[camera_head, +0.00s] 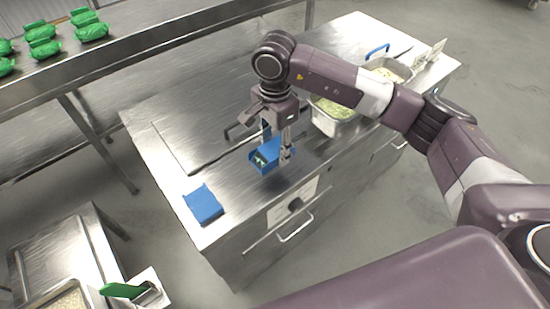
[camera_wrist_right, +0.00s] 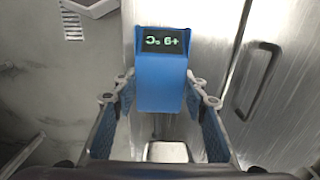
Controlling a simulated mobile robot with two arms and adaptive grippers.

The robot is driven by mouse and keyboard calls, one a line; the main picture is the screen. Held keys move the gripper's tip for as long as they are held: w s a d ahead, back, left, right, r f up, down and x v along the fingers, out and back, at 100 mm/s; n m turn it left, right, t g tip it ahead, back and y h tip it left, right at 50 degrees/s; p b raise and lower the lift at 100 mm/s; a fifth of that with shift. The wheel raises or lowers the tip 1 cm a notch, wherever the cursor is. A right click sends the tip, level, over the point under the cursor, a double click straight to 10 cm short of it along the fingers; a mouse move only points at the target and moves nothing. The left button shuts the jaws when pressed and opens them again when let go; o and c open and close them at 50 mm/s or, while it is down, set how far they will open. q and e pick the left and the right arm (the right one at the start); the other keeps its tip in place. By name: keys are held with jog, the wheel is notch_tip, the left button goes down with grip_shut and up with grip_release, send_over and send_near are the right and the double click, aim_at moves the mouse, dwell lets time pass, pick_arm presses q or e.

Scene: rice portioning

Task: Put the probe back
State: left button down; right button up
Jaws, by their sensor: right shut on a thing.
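The probe is a blue box-shaped device with a dark display. In the right wrist view the probe (camera_wrist_right: 162,85) stands between my fingers, its lit digits upside down. My right gripper (camera_wrist_right: 160,105) is shut on it. In the head view the probe (camera_head: 264,155) is near the front edge of the steel counter, with my right gripper (camera_head: 277,145) at it. Its underside and any contact with the counter are hidden. My left gripper is not in view.
A shelf with green packets (camera_head: 91,32) is at upper left. The counter's left part is mostly clear.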

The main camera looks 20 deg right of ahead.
aim_at(275, 171)
notch_tip(275, 171, down, 2)
jog(key=shift+f, duration=0.25)
notch_tip(275, 171, down, 3)
jog(key=shift+f+p, duration=0.15)
jog(key=shift+p, duration=0.6)
jog(key=shift+f, duration=0.35)
jog(key=shift+f+b, duration=0.2)
jog(key=shift+b, duration=0.1)
jog(key=o, duration=1.1)
jog(key=shift+r, duration=0.1)
jog(key=shift+o, duration=0.2)
jog(key=shift+r, duration=0.1)
